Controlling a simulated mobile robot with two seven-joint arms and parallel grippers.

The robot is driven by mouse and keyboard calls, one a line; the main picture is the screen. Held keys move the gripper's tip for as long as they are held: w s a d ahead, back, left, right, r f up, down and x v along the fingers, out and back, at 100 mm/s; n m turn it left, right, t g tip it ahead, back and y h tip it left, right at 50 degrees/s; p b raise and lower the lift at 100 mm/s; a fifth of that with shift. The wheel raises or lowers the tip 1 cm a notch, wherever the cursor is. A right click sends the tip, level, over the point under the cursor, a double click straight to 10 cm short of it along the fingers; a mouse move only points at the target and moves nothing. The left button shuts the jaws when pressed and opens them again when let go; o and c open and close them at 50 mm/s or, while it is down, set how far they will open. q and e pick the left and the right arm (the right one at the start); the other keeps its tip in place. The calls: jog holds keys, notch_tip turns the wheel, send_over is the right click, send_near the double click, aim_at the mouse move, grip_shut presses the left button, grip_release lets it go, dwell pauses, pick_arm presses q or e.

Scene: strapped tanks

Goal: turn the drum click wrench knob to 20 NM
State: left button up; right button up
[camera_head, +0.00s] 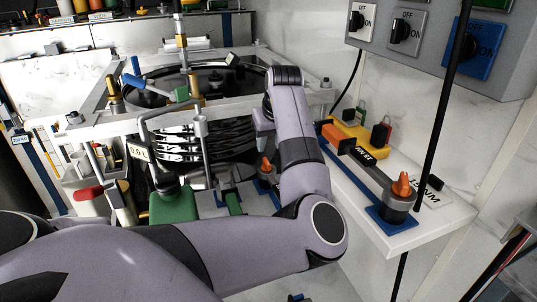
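A wrench-like tool lies on the white shelf at the right. It has a grey drum with an orange knob (402,184), a bar, and an orange and black end with a small white label (363,153). The label's reading is too small to be sure of. A second orange knob (265,166) shows left of my forearm, near the tanks. My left arm crosses the foreground, bends up and reaches toward the tank rig. Its hand (262,118) is beside the rig, above the second orange knob. Its fingers are too hidden to read. My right gripper is out of view.
A tank rig with a round dark lid (213,78), pipes and straps stands in the middle. The white shelf (405,238) holds a yellow block (358,137). A grey switch panel (430,40) and a black cable (440,110) hang at the right.

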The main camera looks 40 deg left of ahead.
aim_at(267, 161)
pick_arm(q)
jog(key=shift+w+f, duration=0.1)
jog(key=shift+f, duration=0.35)
jog(key=shift+b+x, duration=0.4)
jog(key=shift+x, duration=2.75)
grip_shut()
